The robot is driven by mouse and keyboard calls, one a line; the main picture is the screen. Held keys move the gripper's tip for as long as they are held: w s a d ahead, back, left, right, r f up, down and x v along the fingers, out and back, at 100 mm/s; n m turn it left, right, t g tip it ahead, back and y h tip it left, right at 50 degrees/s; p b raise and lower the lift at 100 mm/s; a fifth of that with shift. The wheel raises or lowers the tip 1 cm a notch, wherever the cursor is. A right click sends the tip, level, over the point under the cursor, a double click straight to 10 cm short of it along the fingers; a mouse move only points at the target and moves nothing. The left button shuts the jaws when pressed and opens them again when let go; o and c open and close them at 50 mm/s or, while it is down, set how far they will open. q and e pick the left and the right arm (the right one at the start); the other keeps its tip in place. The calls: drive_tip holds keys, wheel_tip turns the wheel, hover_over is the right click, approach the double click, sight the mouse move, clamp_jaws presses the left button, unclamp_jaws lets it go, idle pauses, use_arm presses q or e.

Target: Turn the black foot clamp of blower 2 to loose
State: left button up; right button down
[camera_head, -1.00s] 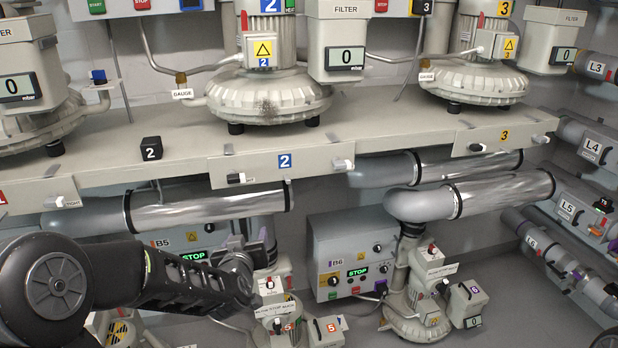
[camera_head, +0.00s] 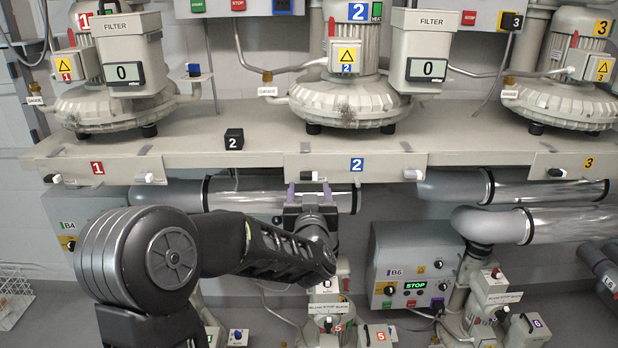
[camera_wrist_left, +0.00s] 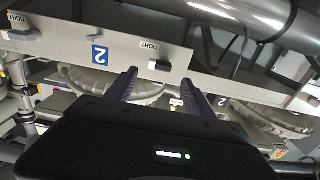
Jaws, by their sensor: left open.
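The black foot clamp of blower 2 (camera_head: 308,176) is a small dark knob with a pale part on the shelf's front panel, left of the blue 2 label (camera_head: 357,164). My left gripper (camera_head: 309,188) is open and empty, its purple fingers pointing up at the panel just below the clamp. In the left wrist view, turned upside down, the clamp (camera_wrist_left: 160,65) shows between and beyond the fingertips (camera_wrist_left: 159,77), beside a TIGHT label (camera_wrist_left: 150,45). I cannot tell whether a finger touches it. Blower 2 (camera_head: 345,100) stands above on the shelf. My right gripper is out of view.
A white clamp (camera_head: 413,174) is on the same panel to the right. A silver pipe (camera_head: 250,195) runs below the shelf behind my gripper. A black cube marked 2 (camera_head: 234,139) sits on the shelf (camera_head: 200,150). Control box B6 (camera_head: 410,262) is lower right.

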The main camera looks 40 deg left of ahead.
sight(309, 177)
use_arm(q)
drive_tip(key=p+x, duration=0.1)
drive_tip(key=x, duration=0.5)
drive_tip(key=shift+w+a+p, duration=0.1)
drive_tip(key=shift+p, duration=0.2)
clamp_jaws()
idle(0.4)
